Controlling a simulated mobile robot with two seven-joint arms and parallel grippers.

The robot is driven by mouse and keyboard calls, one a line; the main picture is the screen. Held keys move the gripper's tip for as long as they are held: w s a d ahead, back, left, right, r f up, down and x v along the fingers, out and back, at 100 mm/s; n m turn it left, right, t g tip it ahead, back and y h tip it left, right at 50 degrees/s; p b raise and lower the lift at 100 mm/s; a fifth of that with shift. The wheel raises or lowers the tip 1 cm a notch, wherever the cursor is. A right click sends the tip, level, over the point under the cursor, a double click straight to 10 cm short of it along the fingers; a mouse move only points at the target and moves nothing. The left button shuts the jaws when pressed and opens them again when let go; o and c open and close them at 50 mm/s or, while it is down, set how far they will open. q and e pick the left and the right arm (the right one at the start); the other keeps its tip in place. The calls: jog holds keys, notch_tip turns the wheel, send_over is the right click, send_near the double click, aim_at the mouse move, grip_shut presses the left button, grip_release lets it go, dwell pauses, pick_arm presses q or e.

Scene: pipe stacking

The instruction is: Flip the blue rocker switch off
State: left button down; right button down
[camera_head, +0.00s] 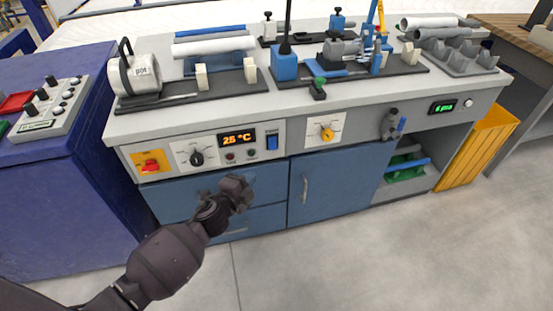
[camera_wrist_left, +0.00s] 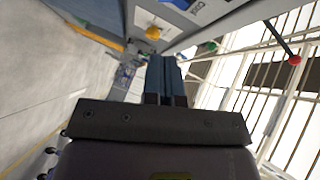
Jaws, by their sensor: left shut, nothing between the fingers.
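The blue rocker switch (camera_head: 272,142) is on the grey front panel of the bench (camera_head: 290,165), just right of the orange 25 °C display (camera_head: 239,139). My left gripper (camera_head: 241,190) is in front of the blue drawers, lower and to the left of the switch in the head view, and apart from it. In the left wrist view its fingers (camera_wrist_left: 164,76) are closed together with nothing held. The switch is not hidden in the head view, but which way it is tipped is too small to tell. My right gripper is not in view.
A black dial (camera_head: 196,158), a red knob on an orange plate (camera_head: 151,165) and a yellow knob (camera_head: 326,134) share the panel. Small buttons sit below the display. Below are blue drawers and a cabinet door (camera_head: 335,190). The grey floor in front is clear.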

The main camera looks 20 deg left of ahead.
pick_arm(q)
jog(key=shift+s+d+f+m+h, duration=0.15)
jog(key=shift+d+m, duration=0.1)
jog(key=shift+m, duration=0.25)
jog(key=shift+s+d+f+m+h, duration=0.15)
jog(key=shift+d+m, duration=0.1)
jog(key=shift+m, duration=0.25)
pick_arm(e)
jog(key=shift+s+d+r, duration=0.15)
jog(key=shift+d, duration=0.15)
pick_arm(q)
jog(key=shift+w+r, duration=0.1)
jog(key=shift+w, duration=0.1)
jog(key=b, duration=0.2)
send_near(273, 143)
jog(key=w+d+f, duration=0.3)
jog(key=d, duration=0.1)
jog(key=shift+w+a+f+b, duration=0.1)
jog(key=shift+w+a+b, duration=0.25)
jog(key=shift+w+a, duration=0.3)
jog(key=shift+w+a+f+b, duration=0.1)
jog(key=shift+w+a+b, duration=0.35)
jog(key=shift+w, duration=0.4)
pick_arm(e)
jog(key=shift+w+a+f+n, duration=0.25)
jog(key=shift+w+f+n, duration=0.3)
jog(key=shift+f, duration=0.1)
